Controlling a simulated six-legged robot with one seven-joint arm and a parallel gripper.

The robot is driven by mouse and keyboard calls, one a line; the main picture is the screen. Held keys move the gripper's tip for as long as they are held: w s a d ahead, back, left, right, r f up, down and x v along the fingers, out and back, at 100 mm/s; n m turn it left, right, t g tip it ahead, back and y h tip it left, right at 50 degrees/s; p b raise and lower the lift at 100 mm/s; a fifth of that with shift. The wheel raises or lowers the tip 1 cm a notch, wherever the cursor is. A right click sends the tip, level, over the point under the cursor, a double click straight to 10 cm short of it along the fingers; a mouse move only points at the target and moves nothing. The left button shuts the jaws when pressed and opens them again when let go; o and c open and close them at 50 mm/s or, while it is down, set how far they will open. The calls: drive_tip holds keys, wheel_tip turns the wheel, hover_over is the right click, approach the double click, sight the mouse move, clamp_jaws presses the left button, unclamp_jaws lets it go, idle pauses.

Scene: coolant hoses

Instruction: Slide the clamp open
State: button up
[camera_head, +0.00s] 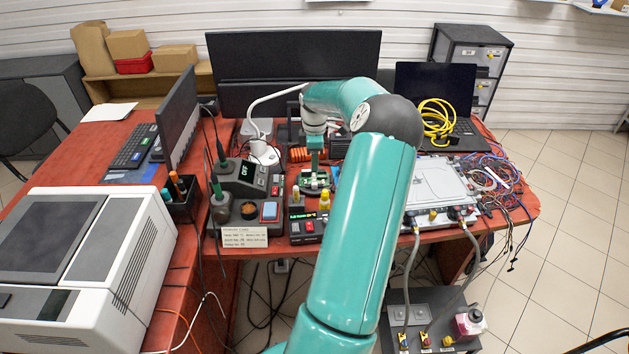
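My teal arm crosses the middle of the view and bends down at the far side of the table. My gripper (315,160) is small and partly merged with a green circuit board (314,181) below it; I cannot tell its opening or whether it touches the board. Two grey hoses (412,270) run from yellow and black fittings on the front of a silver metal case (440,186) down to a dark unit (420,308) with coloured connectors. No clamp can be made out clearly; the hose fittings (453,213) are small, and my arm hides part of the case's left side.
A soldering station (244,180), a small black instrument (306,226) and a yellow bottle (324,200) crowd the red table left of my arm. Loose wires (495,185) and a yellow cable coil (436,120) lie right. Monitors (295,65) stand behind.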

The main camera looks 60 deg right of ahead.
sight(315, 183)
wheel_tip(315, 183, down, 9)
drive_tip(key=shift+f, duration=0.2)
clamp_jaws()
